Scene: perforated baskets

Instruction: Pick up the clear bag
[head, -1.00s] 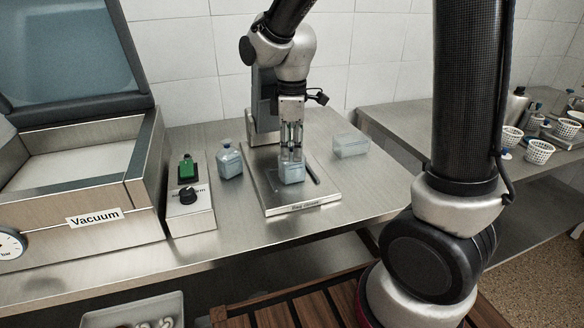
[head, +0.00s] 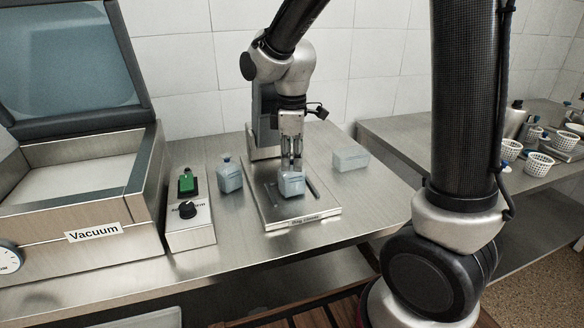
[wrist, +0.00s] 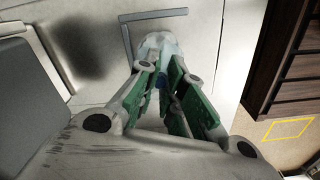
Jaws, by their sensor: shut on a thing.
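The clear bag (head: 291,185), with pale blue contents, is upright over the metal plate of the bag sealer (head: 306,209). My gripper (head: 291,166) points straight down above it, its fingers shut on the gathered top. In the wrist view the bag (wrist: 157,43) shows as a pale, shiny shape beyond the green-padded fingers (wrist: 163,78), with a little blue between them. The fingers hide part of the bag. I cannot tell whether its base touches the plate.
Another blue-tinted bag (head: 230,176) stands left of the plate, beside a control box (head: 189,212) with a green switch. A clear container (head: 350,160) stands right. The open vacuum machine (head: 75,205) is far left. Perforated white baskets (head: 538,166) stand on the right table.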

